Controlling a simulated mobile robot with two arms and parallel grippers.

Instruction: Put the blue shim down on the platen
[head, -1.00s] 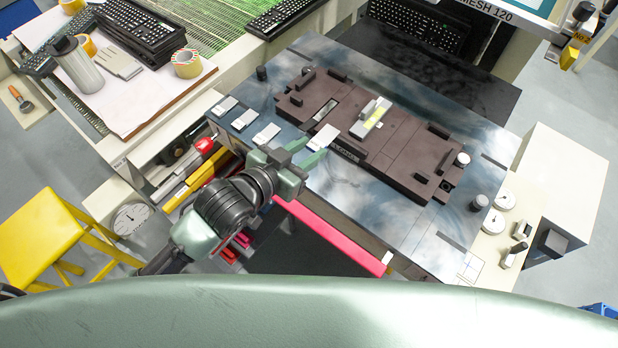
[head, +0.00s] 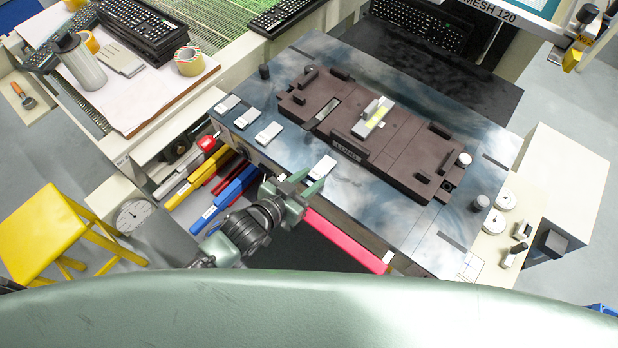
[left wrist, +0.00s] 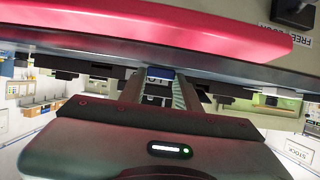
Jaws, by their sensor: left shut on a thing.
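My left gripper (head: 305,183) is at the front edge of the platen (head: 400,236), a dark, shiny plate. It is shut on a flat piece with a pale top, the blue shim (head: 322,166), which sticks out past the fingertips over the platen's front margin. In the left wrist view the shim (left wrist: 160,73) shows a blue face with a pale label between the two fingers. I cannot tell whether the shim touches the platen or hangs just above it. My right gripper is not in view.
Several pale plates, one here (head: 268,133), lie along the platen's left part. A brown fixture (head: 403,155) with a grey and yellow block fills its middle. A red bar (head: 345,240) runs along the front below the edge. Dark knobs (head: 479,203) stand at the right.

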